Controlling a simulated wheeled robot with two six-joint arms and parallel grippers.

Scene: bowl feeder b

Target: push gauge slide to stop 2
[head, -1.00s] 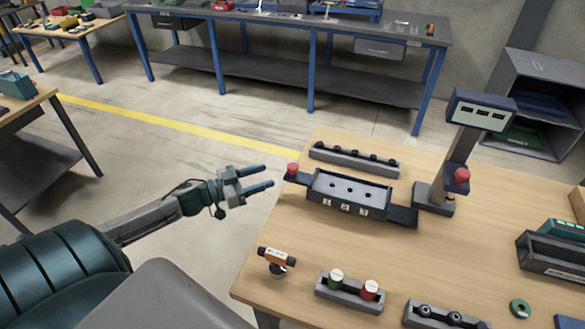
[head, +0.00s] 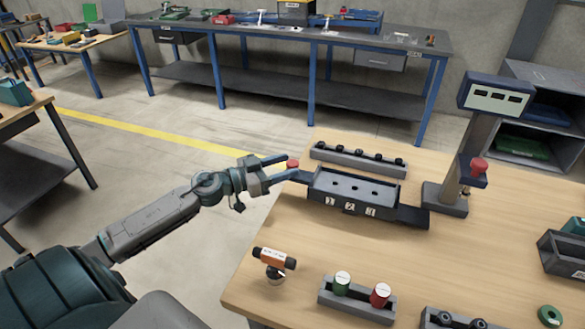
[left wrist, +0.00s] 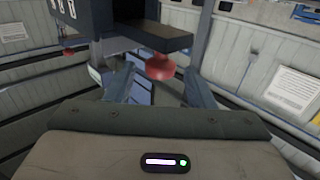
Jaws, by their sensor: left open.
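The gauge (head: 352,192) is a dark block on the wooden table with plates numbered 1, 2 and 3 on its front. A dark slide runs through it, with ends showing at left and right (head: 411,217). A red knob (head: 292,164) sits at the slide's left end. My left gripper (head: 285,168) is open at the knob, level with it, its fingers pointing right. In the left wrist view the red knob (left wrist: 160,66) shows under the slide bar (left wrist: 150,37), between the finger directions near the tips. Contact cannot be told. My right gripper is out of view.
A grey rail with black knobs (head: 356,160) lies behind the gauge. A display stand (head: 448,195) with a red knob is at its right. An orange-and-black tool (head: 274,260) and a holder with green and red cylinders (head: 355,301) are in front. Bare tabletop lies between.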

